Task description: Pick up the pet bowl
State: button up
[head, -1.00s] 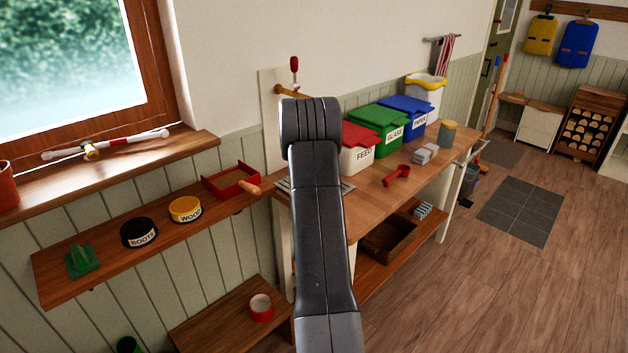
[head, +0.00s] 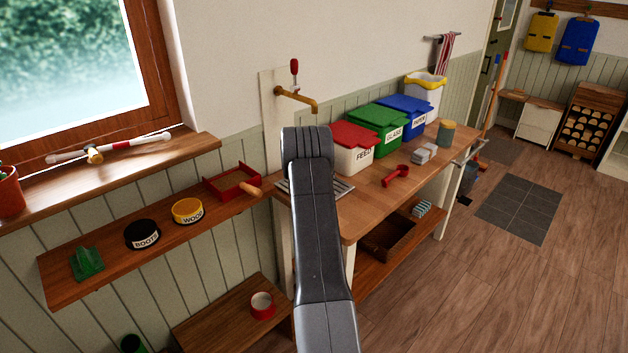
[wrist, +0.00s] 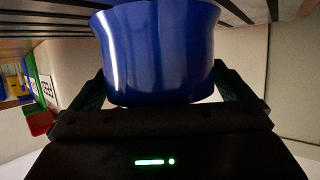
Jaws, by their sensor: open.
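A glossy blue vessel, which looks like the pet bowl (wrist: 158,45), fills the upper middle of the wrist view, partly cut off by the top edge. My gripper (wrist: 160,82) is open, with one dark finger on either side of it. I cannot tell whether the fingers touch it. Dark slats run behind it at the top. In the head view my arm hides the gripper and this bowl. A metal grate (head: 342,187) on the bench shows partly beside my arm.
A brass tap (head: 298,99) juts from the wall above my arm. The red-lidded FEED bin (head: 352,147) and a red scoop (head: 396,175) are to the right on the bench. A red-and-white bowl (head: 262,306) sits on the low shelf.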

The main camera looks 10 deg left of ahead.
jog(key=c, duration=1.1)
notch_tip(320, 180, up, 10)
jog(key=b, duration=0.1)
jog(key=shift+b, duration=0.4)
jog(key=shift+r, duration=0.1)
